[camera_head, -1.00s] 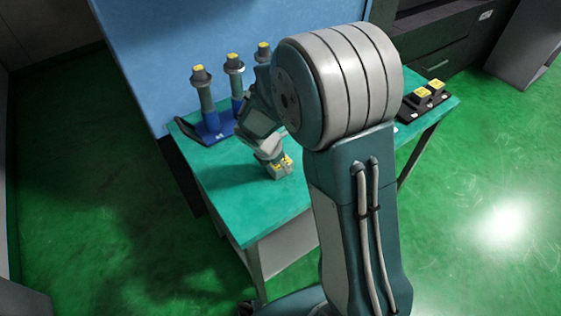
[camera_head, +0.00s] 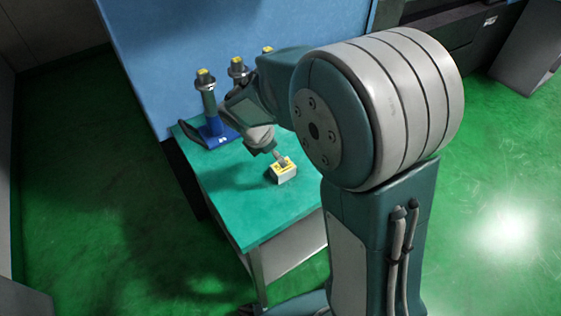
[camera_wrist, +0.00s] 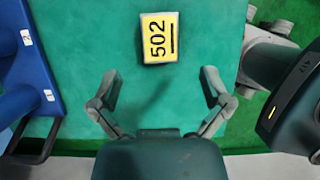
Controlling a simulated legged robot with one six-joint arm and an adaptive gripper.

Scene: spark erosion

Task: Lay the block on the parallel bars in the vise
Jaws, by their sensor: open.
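The block (camera_head: 283,173) is a small grey piece with a yellow top. It sits on the green table (camera_head: 255,222) near the table's right side. In the wrist view the block (camera_wrist: 158,38) shows its yellow label with "502", and it lies beyond my fingertips. My gripper (camera_wrist: 158,76) is open, its two fingers spread wide with nothing between them. In the head view my gripper (camera_head: 278,154) is just above and behind the block, partly blurred into it; the exact gap cannot be told. I see no vise or parallel bars in these views.
A blue rack (camera_head: 214,134) with upright tool holders, yellow-topped, stands at the table's back left. The rack also shows in the wrist view (camera_wrist: 38,75). A blue panel (camera_head: 150,60) rises behind. The table's front left is clear. My arm hides the table's right part.

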